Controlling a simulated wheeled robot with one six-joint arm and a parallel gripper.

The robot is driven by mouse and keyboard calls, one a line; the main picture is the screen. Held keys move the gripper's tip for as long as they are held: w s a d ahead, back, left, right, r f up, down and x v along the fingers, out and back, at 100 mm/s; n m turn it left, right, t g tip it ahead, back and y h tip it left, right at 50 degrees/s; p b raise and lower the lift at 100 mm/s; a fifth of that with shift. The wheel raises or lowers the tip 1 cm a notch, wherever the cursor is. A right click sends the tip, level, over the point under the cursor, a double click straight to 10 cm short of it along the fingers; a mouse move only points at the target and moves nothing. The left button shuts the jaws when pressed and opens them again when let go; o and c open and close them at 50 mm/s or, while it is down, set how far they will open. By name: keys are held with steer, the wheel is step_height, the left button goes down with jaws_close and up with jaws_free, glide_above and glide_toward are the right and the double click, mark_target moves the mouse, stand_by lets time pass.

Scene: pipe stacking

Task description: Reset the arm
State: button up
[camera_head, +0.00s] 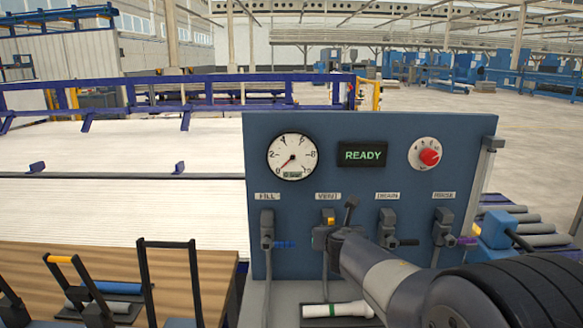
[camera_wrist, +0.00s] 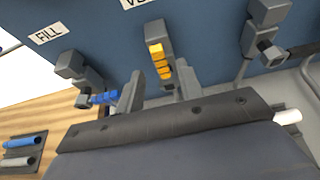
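My gripper (camera_head: 337,222) is in front of the blue panel (camera_head: 330,130), at the VENT valve. In the wrist view its two fingers (camera_wrist: 157,88) stand apart, with the yellow-orange VENT handle (camera_wrist: 158,62) showing in the gap beyond them. I cannot tell whether the fingers touch the handle. No object shows in the grip. My arm (camera_head: 385,270) reaches in from the lower right and hides part of the panel's lower middle. The panel display (camera_head: 362,155) reads READY.
The FILL valve (camera_head: 268,230) with a blue handle is left of my gripper; DRAIN (camera_head: 388,228) and PURGE (camera_head: 443,228) are right. A white pipe with a green band (camera_head: 335,309) lies below. Pipes lie in a rack on the wooden table (camera_head: 215,262).

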steer(key=p+v, duration=0.1)
steer(key=v, duration=0.5)
steer(key=b+x, duration=0.1)
steer(key=x, duration=1)
steer(key=shift+w+f+b, duration=0.1)
steer(key=shift+b, duration=0.25)
steer(key=shift+w+d+m, duration=0.1)
steer(key=shift+d+m, duration=0.15)
steer(key=shift+m, duration=0.05)
steer(key=shift+d+m+y+b, duration=0.3)
steer(key=shift+d+m+y, duration=0.1)
steer(key=shift+m+y, duration=0.2)
